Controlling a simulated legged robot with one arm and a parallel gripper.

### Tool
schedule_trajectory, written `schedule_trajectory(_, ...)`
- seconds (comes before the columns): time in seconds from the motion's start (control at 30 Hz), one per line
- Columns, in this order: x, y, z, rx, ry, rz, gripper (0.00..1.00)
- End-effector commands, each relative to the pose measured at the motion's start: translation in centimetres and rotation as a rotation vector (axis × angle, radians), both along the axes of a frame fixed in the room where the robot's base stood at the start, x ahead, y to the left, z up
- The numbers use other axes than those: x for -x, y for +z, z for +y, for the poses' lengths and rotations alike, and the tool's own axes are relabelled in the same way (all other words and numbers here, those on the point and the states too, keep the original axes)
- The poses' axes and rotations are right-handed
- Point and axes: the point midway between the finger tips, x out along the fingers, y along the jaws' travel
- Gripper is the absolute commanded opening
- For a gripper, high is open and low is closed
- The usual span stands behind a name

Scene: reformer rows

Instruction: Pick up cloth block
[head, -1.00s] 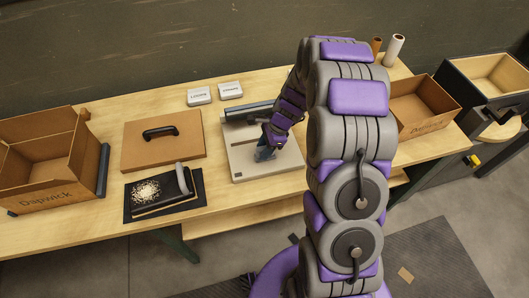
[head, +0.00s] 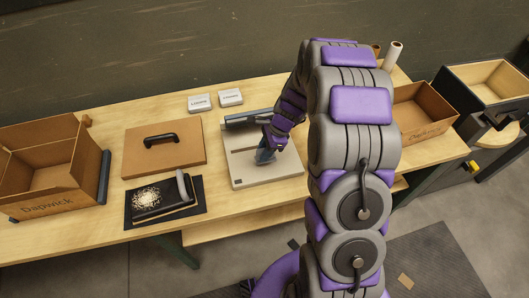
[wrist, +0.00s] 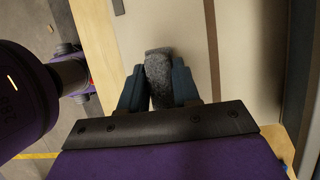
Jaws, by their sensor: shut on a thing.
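The cloth block (wrist: 158,72) is a grey, fuzzy block in the wrist view. It sits between the two blue-grey fingers of my gripper (wrist: 158,84), which touch it on both sides. In the head view my gripper (head: 265,156) is over the pale flat board (head: 243,176) in the middle of the bench. The cloth block cannot be made out there, and I cannot tell whether it touches the board.
An open cardboard box (head: 45,203) stands at the left. A brown lidded board with black handle (head: 160,140) and a black mat (head: 200,186) with pale granules lie beside the pale board. Two small white boxes (head: 200,103) are behind. Another carton (head: 425,112) stands right.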

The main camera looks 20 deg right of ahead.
Motion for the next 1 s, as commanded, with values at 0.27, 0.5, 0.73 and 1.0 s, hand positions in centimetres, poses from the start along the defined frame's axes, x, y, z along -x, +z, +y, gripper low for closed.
schedule_trajectory(0.27, 3.1, 1.3, -0.8, -0.001, -0.004, 0.002, 0.02)
schedule_trajectory(0.5, 8.5, 1.9, -2.2, -0.003, -0.004, 0.004, 0.02)
schedule_trajectory(0.73, 12.8, 2.2, -3.4, -0.001, -0.003, 0.002, 0.02)
schedule_trajectory(1.0, 15.1, 2.3, -4.1, 0.002, -0.002, 0.0, 0.02)
